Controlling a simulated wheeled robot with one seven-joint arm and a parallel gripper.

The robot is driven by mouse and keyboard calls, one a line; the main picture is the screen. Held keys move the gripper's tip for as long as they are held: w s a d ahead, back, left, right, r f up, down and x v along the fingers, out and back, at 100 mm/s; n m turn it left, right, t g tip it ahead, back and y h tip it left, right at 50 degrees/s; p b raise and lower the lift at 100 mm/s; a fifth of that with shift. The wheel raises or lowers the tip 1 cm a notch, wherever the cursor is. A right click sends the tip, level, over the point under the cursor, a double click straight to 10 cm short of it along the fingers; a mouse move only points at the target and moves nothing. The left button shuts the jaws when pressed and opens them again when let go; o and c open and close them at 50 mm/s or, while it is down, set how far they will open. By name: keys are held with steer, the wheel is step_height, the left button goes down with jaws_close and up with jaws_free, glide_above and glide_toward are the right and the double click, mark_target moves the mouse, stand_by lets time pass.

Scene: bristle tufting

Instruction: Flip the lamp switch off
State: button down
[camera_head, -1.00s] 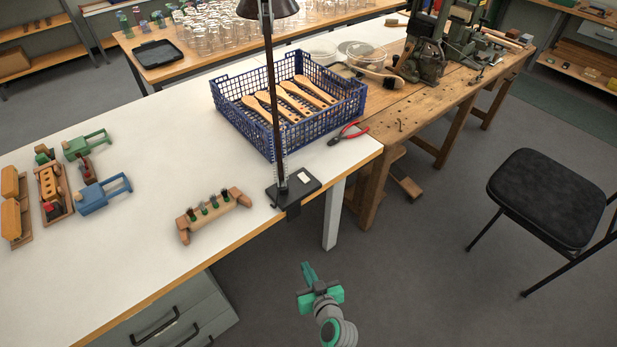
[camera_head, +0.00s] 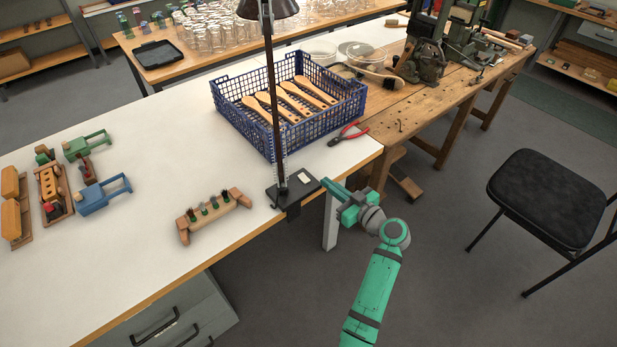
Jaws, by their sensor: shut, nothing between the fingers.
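The lamp (camera_head: 269,90) has a dark post that rises from a black base (camera_head: 284,196) clamped at the front edge of the white table. A small white switch (camera_head: 304,178) sits on top of the base, on its right side. Whether it is on or off is too small to tell. My gripper (camera_head: 325,183) is green and shut, with nothing in it. Its fingertips point left, close to the right edge of the lamp base near the switch. I cannot tell whether they touch it.
A blue crate (camera_head: 232,116) with wooden brush handles stands behind the lamp. Red pliers (camera_head: 348,134) lie to its right. A wooden holder with dark tufts (camera_head: 212,213) lies left of the base. A black chair (camera_head: 546,197) stands at the right; open floor lies between.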

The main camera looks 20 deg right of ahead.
glide_above(308, 181)
steer(key=shift+s+f, duration=0.1)
steer(key=shift+f, duration=0.5)
step_height(308, 181, down, 3)
steer(key=shift+d+r, duration=0.1)
steer(key=shift+r, duration=0.1)
steer(key=shift+f, duration=0.7)
